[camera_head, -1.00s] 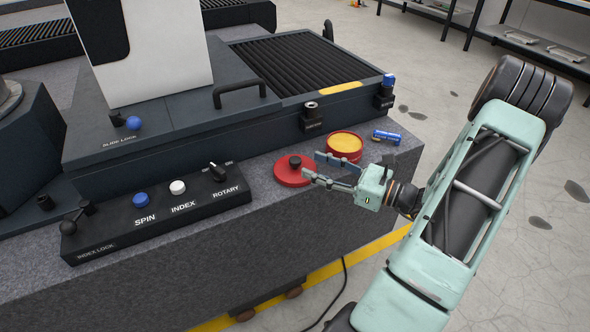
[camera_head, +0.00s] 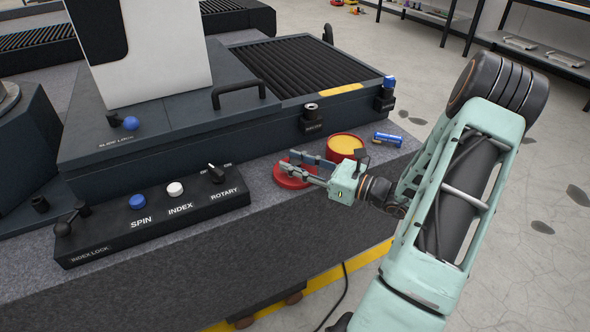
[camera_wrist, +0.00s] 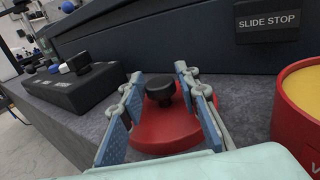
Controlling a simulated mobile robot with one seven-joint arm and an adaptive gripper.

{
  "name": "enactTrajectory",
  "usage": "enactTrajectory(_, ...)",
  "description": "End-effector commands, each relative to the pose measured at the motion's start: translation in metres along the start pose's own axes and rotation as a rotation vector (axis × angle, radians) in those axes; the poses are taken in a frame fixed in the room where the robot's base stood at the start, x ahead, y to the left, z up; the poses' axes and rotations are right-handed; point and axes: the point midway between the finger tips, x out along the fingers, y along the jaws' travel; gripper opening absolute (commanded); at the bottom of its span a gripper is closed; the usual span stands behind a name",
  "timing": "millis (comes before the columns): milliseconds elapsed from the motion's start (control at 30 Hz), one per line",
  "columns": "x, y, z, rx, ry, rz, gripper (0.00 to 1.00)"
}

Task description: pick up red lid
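The red lid (camera_head: 284,178) lies flat on the granite ledge, and its black knob is partly hidden behind my fingers in the head view. In the wrist view the red lid (camera_wrist: 168,137) shows with its dark knob (camera_wrist: 160,90) standing up between the fingers. My gripper (camera_head: 295,167) is open and reaches over the lid from the right. In the wrist view my gripper (camera_wrist: 158,90) has one blue-padded finger on each side of the knob, with gaps to both. I cannot tell whether the fingertips touch the lid.
A red tin with yellow contents (camera_head: 345,144) stands right behind the lid, close to my gripper. A blue cylinder (camera_head: 387,139) lies beyond it. A control panel (camera_head: 160,215) with knobs is at the left. The dark machine bed (camera_head: 230,130) rises behind the lid.

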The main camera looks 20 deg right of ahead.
Motion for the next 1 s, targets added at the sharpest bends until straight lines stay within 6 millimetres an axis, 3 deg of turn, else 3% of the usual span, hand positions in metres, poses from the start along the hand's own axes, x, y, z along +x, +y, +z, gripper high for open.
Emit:
enactTrajectory(233,0.000,0.000,0.000,0.000,0.000,0.000,0.02)
enactTrajectory(567,0.000,0.000,0.005,-0.001,0.000,0.000,0.01)
enactTrajectory(800,0.000,0.000,0.038,-0.003,0.000,0.001,0.01)
enactTrajectory(1000,-0.039,0.001,0.082,-0.005,0.002,-0.004,0.01)
